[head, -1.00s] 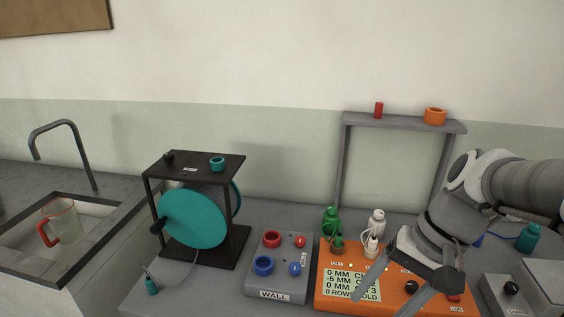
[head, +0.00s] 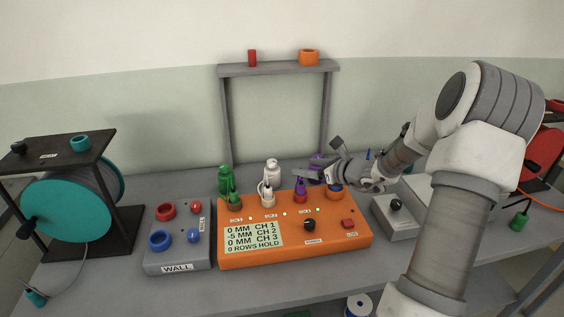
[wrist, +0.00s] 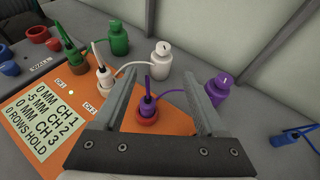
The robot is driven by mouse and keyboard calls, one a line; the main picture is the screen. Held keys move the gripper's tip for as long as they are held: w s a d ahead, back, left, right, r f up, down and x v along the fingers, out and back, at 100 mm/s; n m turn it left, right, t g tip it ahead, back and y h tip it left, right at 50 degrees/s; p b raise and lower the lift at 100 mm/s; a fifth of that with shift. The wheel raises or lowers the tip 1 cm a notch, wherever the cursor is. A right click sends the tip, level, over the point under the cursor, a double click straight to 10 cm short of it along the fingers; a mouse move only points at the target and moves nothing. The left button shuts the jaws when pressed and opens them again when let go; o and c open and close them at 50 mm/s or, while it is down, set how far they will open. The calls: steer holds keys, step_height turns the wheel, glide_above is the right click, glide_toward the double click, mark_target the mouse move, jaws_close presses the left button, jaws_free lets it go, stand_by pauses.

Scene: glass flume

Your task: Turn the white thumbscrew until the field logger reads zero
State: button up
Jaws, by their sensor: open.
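The orange field logger (head: 350,250) stands on the grey bench. Its screen (head: 254,238) reads 0 MM CH 1, -5 MM CH 2, 0 MM CH 3 and 0 ROWS HOLD. A white bottle-shaped piece with a round white screw top (head: 272,163) stands behind the logger, wired to a white plug (head: 267,194) in it. It also shows in the wrist view (wrist: 161,64), beyond and between my fingers. My gripper (head: 310,172) is open and empty, right of the white piece, near a purple one (head: 317,165). In the wrist view my gripper (wrist: 154,82) frames the purple plug (wrist: 147,102).
A green piece (head: 224,178) stands left of the white one. A grey WALL box (head: 178,255) and a teal reel (head: 68,208) are at left. A grey frame (head: 275,70) rises behind. A grey box with a black knob (head: 396,218) is at right.

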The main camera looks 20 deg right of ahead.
glide_toward(272, 161)
steer(key=shift+m, duration=0.3)
steer(key=x, duration=0.8)
steer(key=shift+w+f, duration=0.15)
steer(key=shift+w, duration=0.05)
jaws_close()
